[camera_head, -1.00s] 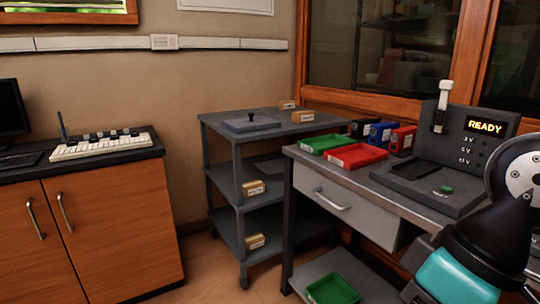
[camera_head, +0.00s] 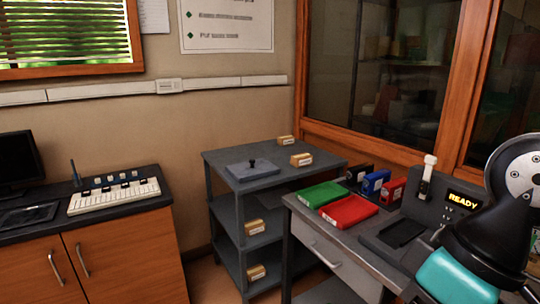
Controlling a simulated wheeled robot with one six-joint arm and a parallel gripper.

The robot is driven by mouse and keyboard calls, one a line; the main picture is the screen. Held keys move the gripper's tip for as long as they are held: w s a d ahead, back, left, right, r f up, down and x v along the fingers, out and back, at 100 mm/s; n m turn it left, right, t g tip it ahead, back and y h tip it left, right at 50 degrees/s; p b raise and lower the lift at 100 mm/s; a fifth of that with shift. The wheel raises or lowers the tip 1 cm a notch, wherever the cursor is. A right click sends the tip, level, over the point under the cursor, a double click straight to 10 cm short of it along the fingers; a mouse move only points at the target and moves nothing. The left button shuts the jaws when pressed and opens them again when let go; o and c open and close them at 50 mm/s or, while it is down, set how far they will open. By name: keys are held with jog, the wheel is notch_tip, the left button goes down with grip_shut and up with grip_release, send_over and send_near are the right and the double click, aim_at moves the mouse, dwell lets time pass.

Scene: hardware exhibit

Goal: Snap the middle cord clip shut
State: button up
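No cord clip can be made out for certain. A pale board (camera_head: 115,196) with a row of small white and dark pieces along its back edge lies on the left counter; the pieces are too small to tell whether they are clips, open or shut. My arm shows at the right edge, with a teal and black link in front of the workbench. My gripper is out of view.
The left counter (camera_head: 35,233) also holds a dark monitor (camera_head: 17,163). A grey cart (camera_head: 225,161) with small boxes stands at the middle. The workbench on the right holds a green tray (camera_head: 322,195), a red tray (camera_head: 350,211) and a device with a READY display (camera_head: 465,201).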

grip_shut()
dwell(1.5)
